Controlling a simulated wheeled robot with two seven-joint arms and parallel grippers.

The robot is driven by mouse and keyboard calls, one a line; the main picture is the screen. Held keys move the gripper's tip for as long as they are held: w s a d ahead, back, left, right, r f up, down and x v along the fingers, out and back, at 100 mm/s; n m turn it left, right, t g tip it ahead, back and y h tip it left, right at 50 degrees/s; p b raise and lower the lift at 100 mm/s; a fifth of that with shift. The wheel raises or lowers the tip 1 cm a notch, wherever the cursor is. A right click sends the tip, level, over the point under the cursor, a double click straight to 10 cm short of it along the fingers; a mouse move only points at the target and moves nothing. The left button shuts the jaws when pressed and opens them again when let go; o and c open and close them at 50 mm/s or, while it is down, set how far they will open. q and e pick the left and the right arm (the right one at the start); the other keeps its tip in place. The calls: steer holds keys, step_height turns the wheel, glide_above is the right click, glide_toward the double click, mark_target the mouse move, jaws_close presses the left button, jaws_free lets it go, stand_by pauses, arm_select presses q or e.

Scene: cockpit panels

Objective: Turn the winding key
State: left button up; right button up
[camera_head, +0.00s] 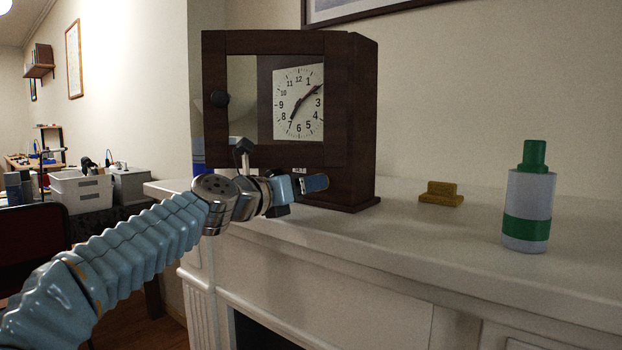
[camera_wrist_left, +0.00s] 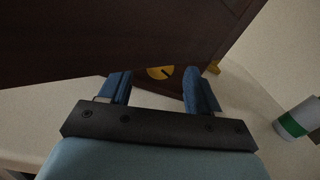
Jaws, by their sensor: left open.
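The dark wooden clock (camera_head: 350,110) stands on the mantel, its white dial (camera_head: 299,102) visible behind the front frame. In the left wrist view, a round brass piece with a dark slot or bar (camera_wrist_left: 160,72) shows on the dark wood between my fingers. It may be the winding key or its seat; I cannot tell which. It is hidden in the head view. My left gripper (camera_head: 313,184) is open, in front of the clock's lower right part. Its two blue fingers (camera_wrist_left: 158,86) are apart, with nothing held between them. My right gripper is out of view.
A small yellow-brown stepped block (camera_head: 440,194) lies on the white mantel (camera_head: 400,235) right of the clock. A grey bottle with a green cap and band (camera_head: 528,200) stands farther right. The mantel between them is clear.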

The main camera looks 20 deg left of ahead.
arm_select(q)
steer(key=shift+x, duration=1.2)
steer(key=c, duration=1)
steer(key=shift+m+p, duration=0.4)
steer(key=shift+m, duration=0.3)
steer(key=shift+c, duration=0.2)
steer(key=shift+m, duration=0.8)
